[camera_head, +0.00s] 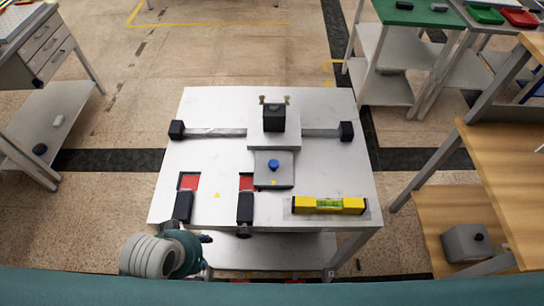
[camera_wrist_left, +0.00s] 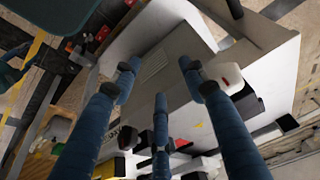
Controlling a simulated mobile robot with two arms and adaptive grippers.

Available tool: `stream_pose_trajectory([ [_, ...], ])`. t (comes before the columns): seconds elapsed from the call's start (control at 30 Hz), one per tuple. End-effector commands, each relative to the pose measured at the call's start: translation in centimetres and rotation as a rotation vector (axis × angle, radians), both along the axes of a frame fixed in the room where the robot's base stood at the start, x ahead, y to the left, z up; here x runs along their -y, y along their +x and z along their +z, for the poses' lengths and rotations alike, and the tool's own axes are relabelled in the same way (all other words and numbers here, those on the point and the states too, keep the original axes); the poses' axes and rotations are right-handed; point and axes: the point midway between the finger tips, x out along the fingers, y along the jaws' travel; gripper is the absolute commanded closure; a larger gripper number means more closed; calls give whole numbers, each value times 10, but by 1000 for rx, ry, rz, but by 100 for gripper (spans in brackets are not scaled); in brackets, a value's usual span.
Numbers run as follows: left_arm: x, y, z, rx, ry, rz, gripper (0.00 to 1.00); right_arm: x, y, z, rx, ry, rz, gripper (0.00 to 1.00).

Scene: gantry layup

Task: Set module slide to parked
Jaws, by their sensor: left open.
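The module slide is a white carriage (camera_head: 257,135) on a grey rail (camera_head: 215,132) across the white table. It stands a little right of the rail's middle, between two black end blocks. It carries a black block (camera_head: 273,118), and a grey plate (camera_head: 266,177) with a blue knob (camera_head: 273,165) extends from its front. My left gripper (camera_head: 203,240) is at the table's front left corner, well short of the slide. In the left wrist view its blue fingers (camera_wrist_left: 160,78) are spread with nothing between them. My right gripper is not in view.
Two black levers (camera_head: 182,207) (camera_head: 245,208) with red patches stand at the table's front edge. A yellow spirit level (camera_head: 328,205) lies at the front right. A wooden shelf unit (camera_head: 500,160) is on the right. The table's left half behind the levers is mostly clear.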

Motion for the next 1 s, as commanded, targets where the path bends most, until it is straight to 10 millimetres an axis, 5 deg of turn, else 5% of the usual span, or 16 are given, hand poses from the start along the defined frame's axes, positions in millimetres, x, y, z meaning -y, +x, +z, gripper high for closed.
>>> stream_pose_trajectory([
  [0.1,20,16,49,53,-41,-42,57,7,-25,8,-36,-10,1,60],
  [0.27,59,47,66,99,-111,-125,57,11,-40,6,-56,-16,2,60],
  [0.6,139,106,103,173,-215,-335,57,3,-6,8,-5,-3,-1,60],
  [0.77,179,138,130,181,-221,-499,57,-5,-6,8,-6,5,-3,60],
  [1.0,180,180,156,115,-117,-616,57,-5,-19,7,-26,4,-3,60],
])
